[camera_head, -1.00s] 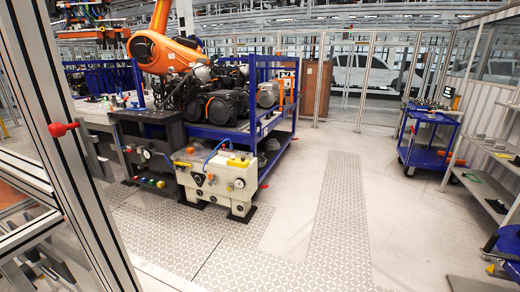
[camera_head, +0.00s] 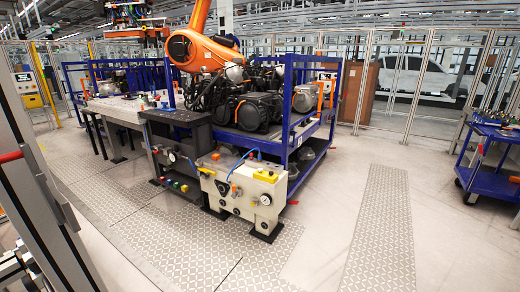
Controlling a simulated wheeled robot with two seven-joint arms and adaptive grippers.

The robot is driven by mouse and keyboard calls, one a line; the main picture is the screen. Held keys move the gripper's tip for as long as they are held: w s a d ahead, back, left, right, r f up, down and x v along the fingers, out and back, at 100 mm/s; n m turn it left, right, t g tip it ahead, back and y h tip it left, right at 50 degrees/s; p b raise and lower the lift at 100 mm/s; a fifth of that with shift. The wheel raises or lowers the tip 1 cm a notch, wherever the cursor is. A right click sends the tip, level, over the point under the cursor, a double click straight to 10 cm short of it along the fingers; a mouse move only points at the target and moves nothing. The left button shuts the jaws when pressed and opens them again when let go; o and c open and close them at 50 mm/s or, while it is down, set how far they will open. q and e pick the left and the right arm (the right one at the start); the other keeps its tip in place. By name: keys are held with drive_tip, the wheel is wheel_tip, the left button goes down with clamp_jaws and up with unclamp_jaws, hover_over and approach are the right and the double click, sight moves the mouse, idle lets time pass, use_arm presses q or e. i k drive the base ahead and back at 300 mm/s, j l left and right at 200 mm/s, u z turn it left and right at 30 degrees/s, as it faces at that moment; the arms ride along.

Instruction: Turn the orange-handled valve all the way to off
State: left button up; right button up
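I cannot make out an orange-handled valve for certain. A white unit (camera_head: 242,199) stands on the floor in the middle, with a blue hose (camera_head: 240,163), a yellow part (camera_head: 266,177) and round black fittings on it. Small orange spots show on its top (camera_head: 216,157) and on its front (camera_head: 234,189), too small to tell whether either is a valve handle. Neither of my grippers is in view.
A dark grey bench (camera_head: 180,119) adjoins the white unit. Behind it, a blue rack (camera_head: 302,128) holds machine parts, and an orange robot arm (camera_head: 198,48) rises above. A fence post (camera_head: 45,205) is close at left. The floor (camera_head: 320,215) to the right is clear.

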sight(234, 192)
drive_tip(key=i+l+u, duration=0.3)
drive_tip(key=i, duration=0.15)
drive_tip(key=i+l+u, duration=0.25)
drive_tip(key=i, duration=0.2)
drive_tip(key=i+l, duration=0.25)
drive_tip(key=i, duration=0.2)
drive_tip(key=i+z, duration=0.15)
drive_tip(key=i, duration=0.75)
drive_tip(key=i+j, duration=0.25)
drive_tip(key=j, duration=0.15)
drive_tip(key=i+j+z, duration=0.1)
drive_tip(key=i+j, duration=0.2)
drive_tip(key=k+j, duration=0.05)
